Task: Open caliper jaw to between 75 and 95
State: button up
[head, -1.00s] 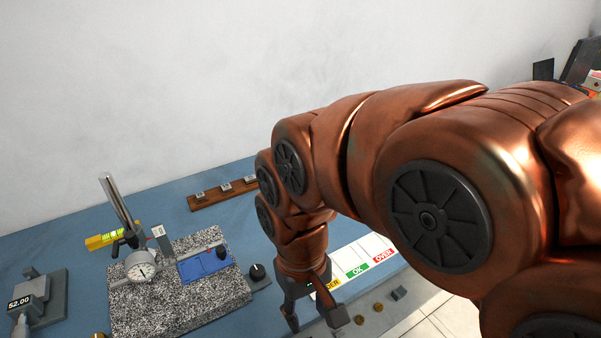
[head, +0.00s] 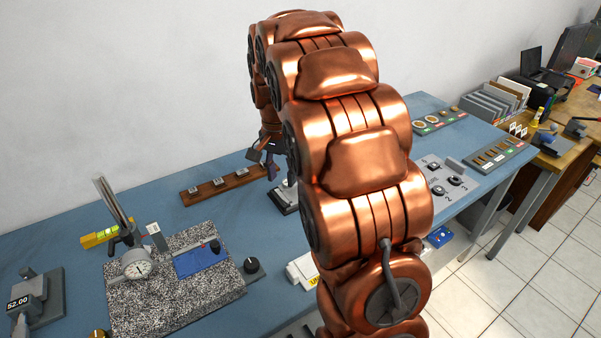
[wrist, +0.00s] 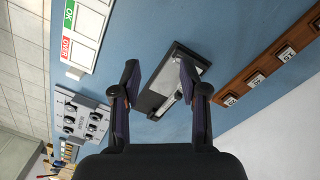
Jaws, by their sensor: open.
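My gripper (head: 269,160) is over the back of the blue bench, near the wall. In the wrist view my gripper (wrist: 158,66) is open, with nothing between its two fingers. Past the fingertips lies a dark rectangular base with a light grey plate and a slim metal part (wrist: 172,92); the right finger overlaps part of it. In the head view this device (head: 284,197) is half hidden by my arm. I cannot tell for sure whether it is the caliper, and no scale on it is readable. Whether the fingers touch it is unclear; they look apart.
A wooden rail with several small blocks (head: 219,186) lies by the wall. A granite plate (head: 170,302) with a dial gauge (head: 138,266) and blue piece (head: 200,259) stands left. A numbered grey panel (head: 446,180) is right.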

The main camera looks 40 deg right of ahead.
jog(key=w+d+f+m, duration=0.2)
jog(key=w+d, duration=0.1)
jog(key=d, duration=0.1)
jog(key=w+d+f+m, duration=0.2)
jog(key=w+d, duration=0.2)
jog(key=d, duration=0.1)
jog(key=w+d+f+m+p, duration=0.1)
jog(key=w+d+f+m, duration=0.1)
jog(key=w+d, duration=0.2)
jog(key=shift+d+f+t, duration=0.3)
jog(key=shift+d, duration=0.05)
jog(key=shift+w+d+f, duration=0.1)
jog(key=shift+w+f, duration=0.05)
jog(key=shift+f, duration=0.1)
notch_tip(320, 180, down, 8)
jog(key=p, duration=0.2)
jog(key=shift+r+p, duration=0.25)
jog(key=shift+p, duration=0.15)
jog(key=shift+c, duration=0.2)
grip_shut()
